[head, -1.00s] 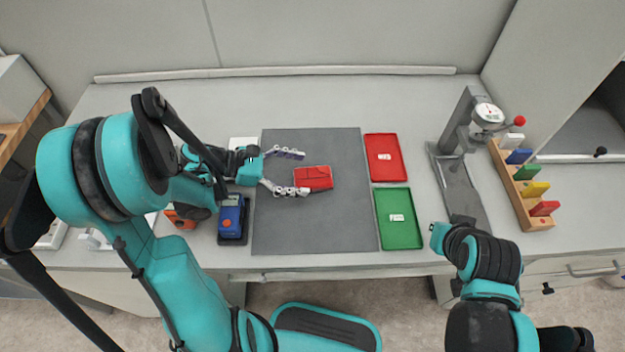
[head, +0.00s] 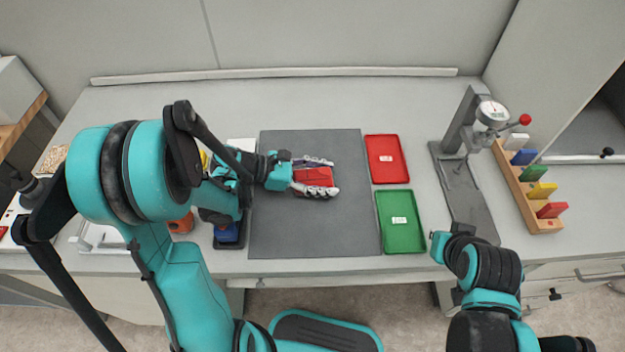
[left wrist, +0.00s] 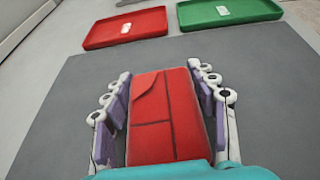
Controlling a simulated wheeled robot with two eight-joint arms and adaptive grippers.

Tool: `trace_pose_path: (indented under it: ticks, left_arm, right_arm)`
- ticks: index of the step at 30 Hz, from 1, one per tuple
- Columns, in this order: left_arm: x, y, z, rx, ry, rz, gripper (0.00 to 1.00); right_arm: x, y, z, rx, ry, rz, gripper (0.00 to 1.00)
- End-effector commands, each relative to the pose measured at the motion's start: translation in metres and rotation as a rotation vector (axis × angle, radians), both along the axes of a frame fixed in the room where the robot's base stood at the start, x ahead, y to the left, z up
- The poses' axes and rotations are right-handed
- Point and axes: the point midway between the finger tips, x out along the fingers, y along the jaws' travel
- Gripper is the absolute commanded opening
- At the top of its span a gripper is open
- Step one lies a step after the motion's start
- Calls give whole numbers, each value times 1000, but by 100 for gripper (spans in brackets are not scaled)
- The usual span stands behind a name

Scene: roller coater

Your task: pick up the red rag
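The red rag (head: 313,176) lies folded on the dark grey mat (head: 290,225) in the head view. It also fills the middle of the left wrist view (left wrist: 163,115). My left gripper (head: 318,177) is around the rag, with one finger along each long side. In the left wrist view the fingers (left wrist: 165,120) stand apart; a narrow gap shows at the left side, and the right finger is very close to the rag. My right arm is at the lower right of the head view, and its gripper fingers cannot be made out.
A red tray (head: 400,178) and a green tray (head: 417,246) lie just right of the mat. A grey gauge stand (head: 455,140) and a wooden rack (head: 515,180) with coloured pieces stand further right. A blue device (head: 228,234) sits left of the mat. The table's back is clear.

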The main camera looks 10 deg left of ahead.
Motion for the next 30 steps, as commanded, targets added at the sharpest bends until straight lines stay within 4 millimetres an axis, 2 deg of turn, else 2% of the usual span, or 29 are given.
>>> trace_pose_path:
  ticks: [4, 5, 14, 19, 23, 30]
  left_arm:
    - [0, 0, 0, 1, 0, 0, 29]
    - [0, 0, 0, 1, 0, 0, 25]
    - [0, 0, 5, 1, 0, 1, 25]
    - [0, 0, 24, 1, 0, 0, 25]
    - [0, -1, 49, 1, -1, 0, 25]
    - [-2, -60, 79, 1, -1, -7, 25]
  right_arm:
    - [0, 0, 0, 0, 0, 0, 0]
    - [0, 0, 0, 0, 0, 0, 0]
    - [0, 0, 3, 0, 0, 0, 0]
    - [0, 0, 15, 0, 0, 0, 0]
    - [0, 0, 29, 0, 0, 0, 0]
    - [0, 0, 49, 0, 0, 0, 0]
